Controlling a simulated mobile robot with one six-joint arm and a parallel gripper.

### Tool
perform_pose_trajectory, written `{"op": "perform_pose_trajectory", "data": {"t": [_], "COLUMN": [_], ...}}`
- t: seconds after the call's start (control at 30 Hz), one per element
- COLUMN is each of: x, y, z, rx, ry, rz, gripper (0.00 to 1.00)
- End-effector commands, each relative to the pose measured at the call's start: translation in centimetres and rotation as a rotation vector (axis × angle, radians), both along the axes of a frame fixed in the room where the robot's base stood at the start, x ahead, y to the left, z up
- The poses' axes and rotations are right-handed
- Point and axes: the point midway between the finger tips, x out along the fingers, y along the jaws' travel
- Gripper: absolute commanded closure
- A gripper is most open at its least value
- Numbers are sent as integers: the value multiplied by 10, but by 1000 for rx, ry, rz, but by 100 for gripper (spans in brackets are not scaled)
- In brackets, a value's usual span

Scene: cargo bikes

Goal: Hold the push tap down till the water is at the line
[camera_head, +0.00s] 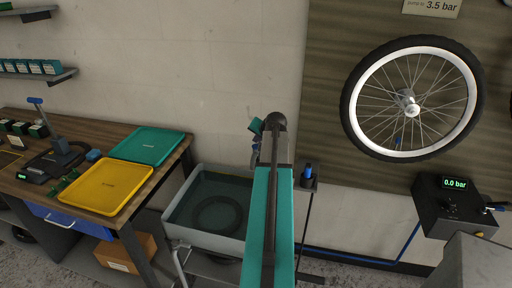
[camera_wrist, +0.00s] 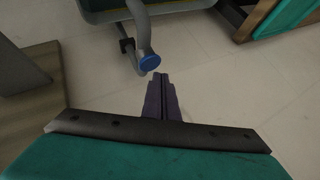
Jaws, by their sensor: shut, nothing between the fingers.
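The grey basin (camera_head: 205,235) stands against the wall, left of my arm. It holds dark water with a dark ring-shaped thing (camera_head: 217,214) in it. In the wrist view, a grey curved tap (camera_wrist: 138,22) with a round blue push button (camera_wrist: 149,62) is at the top centre. My gripper (camera_wrist: 160,76) is shut and empty, its purple fingertips just short of the button in the picture. I cannot tell whether they touch it.
A wooden workbench (camera_head: 95,122) with yellow (camera_head: 105,188) and green trays (camera_head: 146,146) stands left of the basin. A bike wheel (camera_head: 412,100) hangs on the panel at right. A black box (camera_head: 445,208) reads 0.0 bar. A blue-topped item (camera_head: 308,170) is right of my arm.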

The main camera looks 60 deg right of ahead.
Motion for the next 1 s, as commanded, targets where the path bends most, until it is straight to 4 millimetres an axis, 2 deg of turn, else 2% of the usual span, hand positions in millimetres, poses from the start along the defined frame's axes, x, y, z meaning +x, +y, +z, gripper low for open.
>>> {"op": "perform_pose_trajectory", "data": {"t": [0.7,1.0], "x": [0,0], "y": [0,0], "z": [46,49], "rx": [1,0], "ry": [0,0], "rz": [-1,0], "gripper": [100,100]}}
